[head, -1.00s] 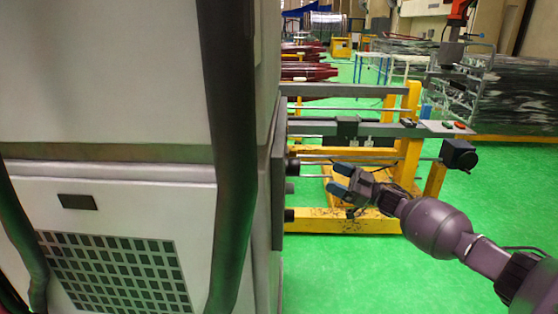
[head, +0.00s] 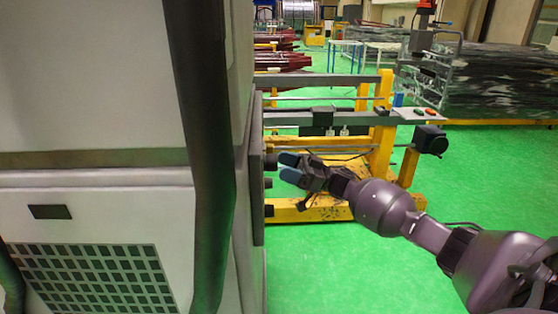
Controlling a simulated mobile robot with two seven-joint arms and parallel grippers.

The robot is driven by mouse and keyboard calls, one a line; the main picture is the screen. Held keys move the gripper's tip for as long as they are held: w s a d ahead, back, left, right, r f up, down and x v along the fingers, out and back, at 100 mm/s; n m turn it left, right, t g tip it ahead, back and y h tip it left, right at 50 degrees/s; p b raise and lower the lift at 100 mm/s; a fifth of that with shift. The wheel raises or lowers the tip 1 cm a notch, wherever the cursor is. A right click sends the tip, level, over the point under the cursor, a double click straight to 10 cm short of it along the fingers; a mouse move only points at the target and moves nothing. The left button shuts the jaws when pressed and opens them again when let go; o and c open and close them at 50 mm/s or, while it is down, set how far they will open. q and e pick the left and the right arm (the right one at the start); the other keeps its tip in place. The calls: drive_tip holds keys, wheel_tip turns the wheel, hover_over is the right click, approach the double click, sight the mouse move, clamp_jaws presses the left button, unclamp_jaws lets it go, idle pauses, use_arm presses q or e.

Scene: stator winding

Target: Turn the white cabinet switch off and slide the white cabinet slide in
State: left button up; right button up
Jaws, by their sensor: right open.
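The white cabinet (head: 95,205) fills the left of the head view, with a dark grille low on its front. Dark knob-like parts stick out past its right edge, beside a yellow frame. I cannot tell which part is the switch. The slide appears to be the rail assembly (head: 340,118) with a dark block on it, reaching right from behind the cabinet. My right gripper (head: 289,168) is open and empty, its two blue-grey fingertips pointing left, close to the cabinet's right side in the picture. I cannot tell if it touches anything. My left gripper is not in view.
A yellow frame (head: 385,140) stands behind my right gripper.

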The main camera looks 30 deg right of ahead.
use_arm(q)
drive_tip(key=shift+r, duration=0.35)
use_arm(e)
drive_tip(key=shift+x, duration=1.15)
drive_tip(key=c, duration=0.9)
use_arm(q)
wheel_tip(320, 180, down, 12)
drive_tip(key=b, duration=1.1)
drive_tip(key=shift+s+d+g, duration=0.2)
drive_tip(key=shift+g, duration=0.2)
use_arm(e)
drive_tip(key=shift+w+n+g+h, duration=0.1)
drive_tip(key=shift+n+g+h, duration=0.15)
drive_tip(key=shift+n+g, duration=2.4)
drive_tip(key=shift+s+n+g+h, duration=0.15)
drive_tip(key=shift+n+g, duration=0.25)
drive_tip(key=shift+n, duration=4.4)
drive_tip(key=shift+w+n+g+h, duration=0.25)
drive_tip(key=shift+n+g, duration=1.3)
drive_tip(key=shift+n, duration=2.2)
use_arm(q)
drive_tip(key=shift+b, duration=0.3)
use_arm(e)
drive_tip(key=shift+s, duration=0.1)
